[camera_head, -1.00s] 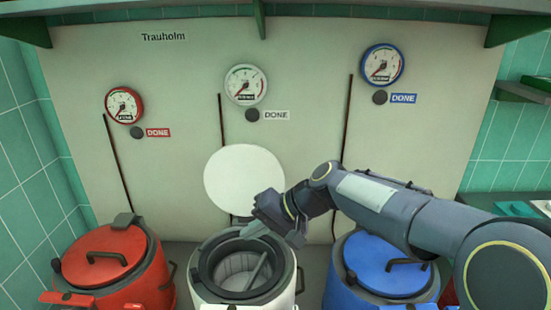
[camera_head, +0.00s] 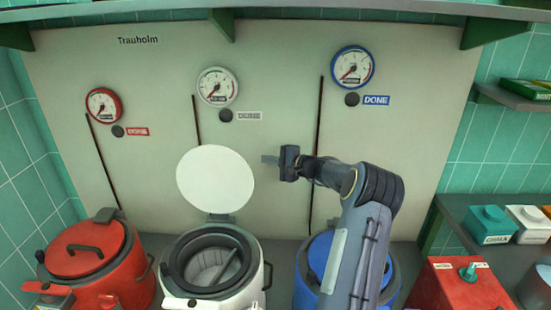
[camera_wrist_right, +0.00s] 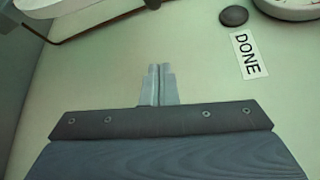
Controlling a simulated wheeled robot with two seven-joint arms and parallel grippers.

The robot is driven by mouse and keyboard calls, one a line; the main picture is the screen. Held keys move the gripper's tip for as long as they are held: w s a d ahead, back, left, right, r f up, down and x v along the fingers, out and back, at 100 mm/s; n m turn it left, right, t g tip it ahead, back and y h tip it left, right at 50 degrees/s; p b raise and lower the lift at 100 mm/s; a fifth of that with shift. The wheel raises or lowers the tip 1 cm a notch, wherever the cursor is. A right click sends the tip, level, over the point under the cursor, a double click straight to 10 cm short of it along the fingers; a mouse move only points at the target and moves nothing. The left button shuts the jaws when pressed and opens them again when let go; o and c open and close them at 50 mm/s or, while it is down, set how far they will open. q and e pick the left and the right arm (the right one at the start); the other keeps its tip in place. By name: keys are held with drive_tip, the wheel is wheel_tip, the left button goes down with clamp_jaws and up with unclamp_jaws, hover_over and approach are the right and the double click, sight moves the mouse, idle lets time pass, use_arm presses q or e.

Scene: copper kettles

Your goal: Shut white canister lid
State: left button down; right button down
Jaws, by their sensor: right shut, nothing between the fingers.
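The white canister (camera_head: 257,275) stands in the middle of the head view, its dark-rimmed mouth open. A grey bar shows inside it. Its round white lid (camera_head: 215,178) stands up open at the back of the mouth. My right gripper (camera_head: 266,160) is beside the lid's upper right, pointing left, apart from it in the picture. Its fingers (camera_wrist_right: 159,72) are closed together and empty in the wrist view. A pale curved shape at that view's top left looks like the lid. My left gripper is not in view.
A red canister (camera_head: 88,250) with its lid down stands left. A blue canister (camera_head: 313,258), partly behind my right arm, stands right. The back panel carries gauges, buttons and a grey DONE label (camera_head: 249,116). A red box (camera_head: 460,288) and small containers are at right.

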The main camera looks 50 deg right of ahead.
drive_tip(key=w+a+p, duration=0.1)
drive_tip(key=a, duration=0.1)
drive_tip(key=w+a+p, duration=0.1)
drive_tip(key=a, duration=0.1)
drive_tip(key=shift+w+a+r+p, duration=0.1)
drive_tip(key=shift+w+r+p, duration=0.15)
drive_tip(key=shift+w+p, duration=0.1)
idle(0.3)
